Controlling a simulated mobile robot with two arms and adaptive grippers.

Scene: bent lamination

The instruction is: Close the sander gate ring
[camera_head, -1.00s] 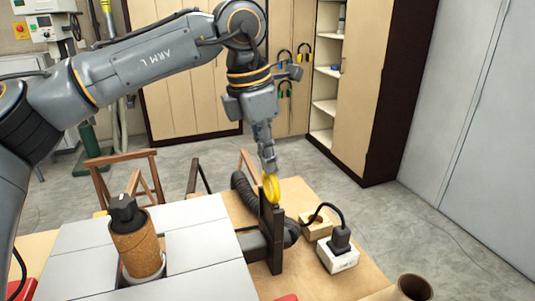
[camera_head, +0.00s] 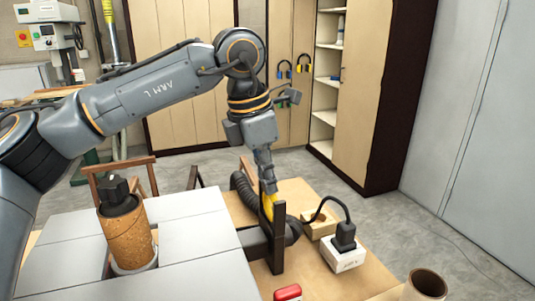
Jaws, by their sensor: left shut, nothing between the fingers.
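The yellow gate ring (camera_head: 268,206) sits at the dark upright gate plate (camera_head: 278,238) on the wooden table, beside the black ribbed hose (camera_head: 243,188). The plate hides part of the ring. My left gripper (camera_head: 269,188) points down at the top of the ring, with its fingers shut and nothing between them. Its fingertips look very close to the ring or touching it; I cannot tell which. My right gripper is not in view.
A cork-covered cylinder with a black top (camera_head: 127,235) stands among the grey panels at left. A white power socket with a black plug (camera_head: 345,258), a small wooden block (camera_head: 320,228), a brown tube (camera_head: 427,283) and a red item (camera_head: 288,292) lie right of or before the gate.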

